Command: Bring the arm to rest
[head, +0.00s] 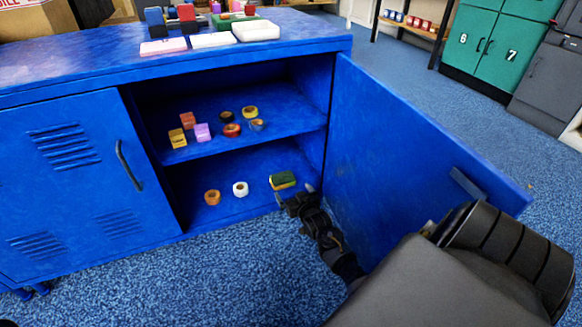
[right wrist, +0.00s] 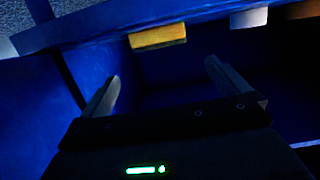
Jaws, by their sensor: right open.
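My right gripper (head: 295,194) is open and empty, with nothing between its fingers. It is low at the front of the blue cabinet (head: 180,238), just in front of a green and yellow sponge (head: 283,181) on the bottom level. Its two spread fingers also show in the right wrist view (right wrist: 162,72), with dark blue cabinet surfaces beyond. A yellow block-like thing (right wrist: 158,37) lies past the fingertips there; I cannot tell surely which item it is. My right arm comes in from the lower right. My left gripper is not in view.
The open cabinet door (head: 400,150) stands close to the right of my gripper. A white roll (head: 240,188) and an orange roll (head: 212,197) share the bottom level. Several blocks and rolls sit on the shelf (head: 280,108) above. Blue carpet (head: 210,285) in front is clear.

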